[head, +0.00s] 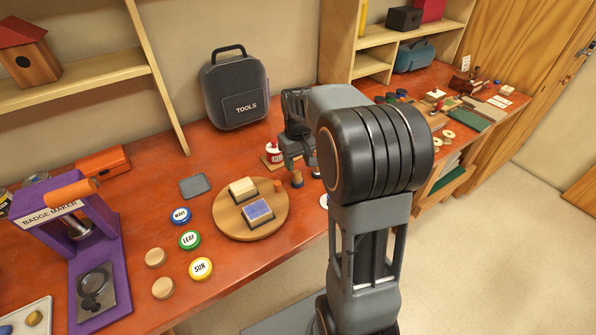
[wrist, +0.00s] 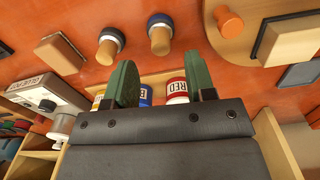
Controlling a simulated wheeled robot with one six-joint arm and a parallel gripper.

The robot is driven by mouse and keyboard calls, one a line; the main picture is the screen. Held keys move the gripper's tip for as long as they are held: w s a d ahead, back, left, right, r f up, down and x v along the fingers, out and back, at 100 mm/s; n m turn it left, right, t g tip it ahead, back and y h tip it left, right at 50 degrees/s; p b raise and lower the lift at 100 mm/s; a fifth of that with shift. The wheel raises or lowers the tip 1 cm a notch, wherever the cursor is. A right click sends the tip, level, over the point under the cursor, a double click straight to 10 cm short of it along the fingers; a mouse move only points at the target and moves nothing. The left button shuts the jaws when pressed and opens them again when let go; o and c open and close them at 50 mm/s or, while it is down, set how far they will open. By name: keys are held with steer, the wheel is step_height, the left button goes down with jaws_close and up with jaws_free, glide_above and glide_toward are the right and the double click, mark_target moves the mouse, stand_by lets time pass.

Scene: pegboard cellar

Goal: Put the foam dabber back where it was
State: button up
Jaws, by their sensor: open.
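My gripper (head: 292,160) is open over the table, near the paint bottles; its two green fingers (wrist: 162,85) show apart in the wrist view, with nothing held between them. Two dabber-like pieces with wooden tops and dark bands stand on the table: one (wrist: 110,42) and another (wrist: 160,36) in the wrist view, beyond the fingertips. One of them (head: 297,179) shows just below the gripper in the head view. I cannot tell which is the foam dabber. A red-labelled bottle (wrist: 177,90) and a blue one (wrist: 145,95) are partly hidden by the fingers.
A round wooden board (head: 228,217) with an orange-brown knob (wrist: 229,21) and two blocks lies close by. A black tool case (head: 234,88) stands behind. Badge tins and the purple badge maker (head: 92,255) are at left.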

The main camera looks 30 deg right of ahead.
mark_target(298, 174)
step_height(298, 174, up, 6)
steer(key=s+a+f+t, duration=0.1)
steer(key=s+a+t, duration=0.1)
steer(key=s+a, duration=0.3)
steer(key=s+a+f+t, duration=0.1)
steer(key=s+a, duration=0.3)
steer(key=s, duration=0.6)
steer(key=shift+s+a+f+t, duration=0.35)
steer(key=shift+s+f+t, duration=0.05)
steer(key=shift+f, duration=0.05)
